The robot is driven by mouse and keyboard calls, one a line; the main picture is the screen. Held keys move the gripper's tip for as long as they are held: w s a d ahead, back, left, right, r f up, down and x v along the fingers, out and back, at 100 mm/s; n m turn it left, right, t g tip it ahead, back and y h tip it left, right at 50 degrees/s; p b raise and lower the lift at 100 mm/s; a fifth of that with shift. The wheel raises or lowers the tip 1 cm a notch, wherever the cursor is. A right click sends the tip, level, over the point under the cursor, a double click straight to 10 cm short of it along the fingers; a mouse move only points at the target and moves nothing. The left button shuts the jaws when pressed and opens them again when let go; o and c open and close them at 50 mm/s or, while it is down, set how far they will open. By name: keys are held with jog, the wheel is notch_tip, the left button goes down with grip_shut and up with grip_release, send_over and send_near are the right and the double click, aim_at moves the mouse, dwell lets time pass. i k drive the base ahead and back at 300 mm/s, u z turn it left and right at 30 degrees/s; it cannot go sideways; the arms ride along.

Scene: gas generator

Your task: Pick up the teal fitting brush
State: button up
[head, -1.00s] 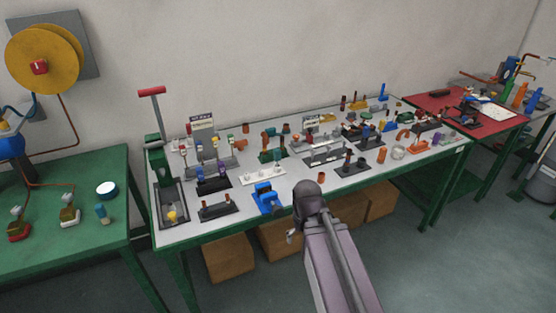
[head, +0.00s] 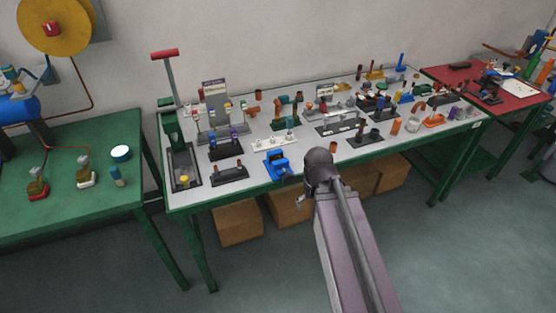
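A small upright teal-blue piece with a tan top (head: 116,176) stands near the right edge of the green table at left. It may be the teal fitting brush, but it is too small to be sure. Another teal piece (head: 284,102) stands among the fittings on the long grey bench. My arm reaches in from the bottom, in front of the bench's front edge.
The long grey bench (head: 206,189) is crowded with fittings, stands and a blue clamp (head: 278,164). Cardboard boxes (head: 238,222) stand under it. The green table (head: 60,205) holds two valves and a white-topped round tin (head: 121,153). A red table (head: 508,98) is at right. The floor in front is clear.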

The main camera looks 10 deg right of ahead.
aim_at(290, 119)
jog(key=z, duration=0.35)
jog(key=k, duration=1.05)
jog(key=z, duration=0.65)
jog(key=k, duration=0.3)
jog(key=u, duration=0.6)
jog(key=i, duration=0.95)
jog(key=u, duration=0.4)
jog(key=i, duration=0.95)
jog(key=z, duration=0.1)
